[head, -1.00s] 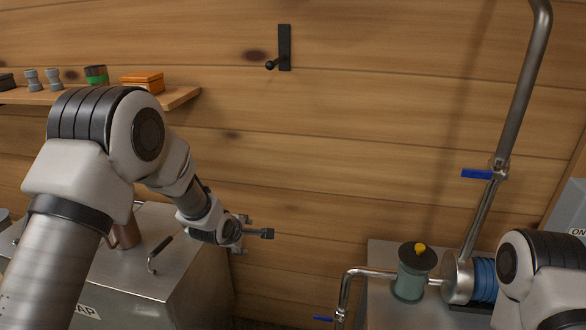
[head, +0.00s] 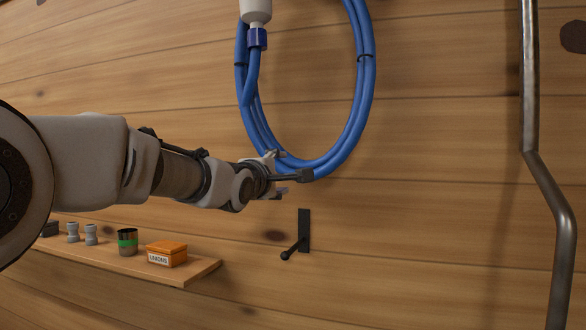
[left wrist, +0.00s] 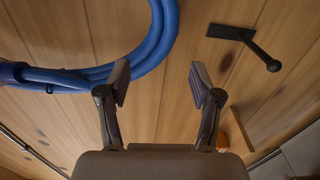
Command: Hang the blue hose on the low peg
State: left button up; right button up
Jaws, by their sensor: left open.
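The blue hose (head: 366,85) hangs as a coil against the plank wall in the head view; its upper end runs out of the picture. A white and dark blue fitting shows at its top left. My left gripper (head: 290,178) is open at the coil's bottom, overlapping it in the picture. In the left wrist view the open, empty fingers (left wrist: 160,80) have the hose (left wrist: 166,30) beyond them, close to the left fingertip; I cannot tell whether they touch. The black low peg (head: 304,230) is on the wall below the gripper and bare; it also shows in the left wrist view (left wrist: 232,33).
A wooden shelf (head: 190,270) at lower left holds an orange box (head: 167,254), a dark cup with a green band (head: 127,242) and small grey fittings (head: 91,235). A metal pipe (head: 530,90) runs down the right. The wall between peg and pipe is clear.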

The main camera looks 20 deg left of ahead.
pick_arm(q)
jog(key=w+p, duration=0.3)
jog(key=w, duration=0.2)
jog(key=w+p, duration=0.3)
jog(key=w, duration=0.3)
jog(key=w+d+p, duration=0.1)
jog(key=w+p, duration=0.2)
jog(key=w, duration=0.3)
jog(key=shift+w+f+p, duration=0.15)
jog(key=shift+f+p, duration=0.05)
jog(key=shift+p, duration=0.2)
jog(key=shift+w+f, duration=0.1)
jog(key=shift+w, duration=0.55)
jog(key=shift+s, duration=0.25)
jog(key=c, duration=1.2)
grip_shut()
